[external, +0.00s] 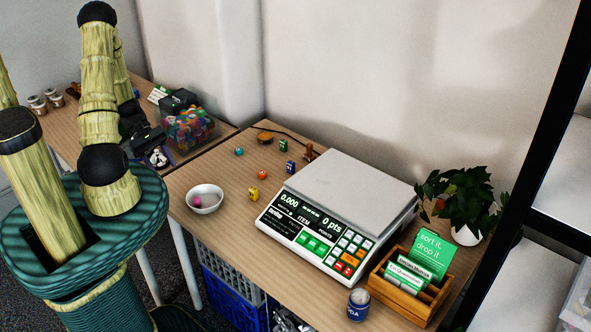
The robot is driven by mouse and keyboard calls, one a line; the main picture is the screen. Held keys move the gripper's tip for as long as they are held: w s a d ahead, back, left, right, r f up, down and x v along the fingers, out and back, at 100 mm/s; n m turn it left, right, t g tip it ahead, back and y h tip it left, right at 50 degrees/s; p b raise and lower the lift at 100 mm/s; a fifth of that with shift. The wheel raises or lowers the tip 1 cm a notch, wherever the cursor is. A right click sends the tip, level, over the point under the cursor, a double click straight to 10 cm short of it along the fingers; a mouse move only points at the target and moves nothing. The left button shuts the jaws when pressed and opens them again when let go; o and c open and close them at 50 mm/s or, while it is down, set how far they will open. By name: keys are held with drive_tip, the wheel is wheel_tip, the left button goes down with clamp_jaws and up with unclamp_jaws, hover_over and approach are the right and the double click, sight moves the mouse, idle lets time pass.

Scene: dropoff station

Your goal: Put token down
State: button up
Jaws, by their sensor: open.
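Several small coloured pieces lie on the wooden table and may be tokens; I cannot tell which one the task means. They include a teal piece (239,152), a green piece (284,145), a blue piece (290,167), an orange piece (262,174) and a yellow piece (254,194). A pink piece (198,202) is in the white bowl (208,192). A clear tub (206,141) full of coloured pieces stands at the back left. My gripper (154,150) is dark, open and left of the tub, partly hidden by my arm. I see no token between its fingers, though it is small here.
A scale (340,187) fills the table's middle right. The table (228,222) is clear in front of the bowl.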

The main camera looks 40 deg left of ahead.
drive_tip(key=w+d+r+m+t+y, duration=0.1)
drive_tip(key=w+d+r+m+y, duration=0.2)
drive_tip(key=d+r+m, duration=0.4)
drive_tip(key=w+d+r+m+t+y, duration=0.1)
drive_tip(key=w+d+r+m+y, duration=0.2)
drive_tip(key=d+r+m+y, duration=0.3)
drive_tip(key=d+r+m, duration=0.1)
drive_tip(key=m, duration=0.2)
drive_tip(key=shift+w+d+r+t, duration=0.2)
drive_tip(key=shift+w+t, duration=0.15)
drive_tip(key=shift+t, duration=0.05)
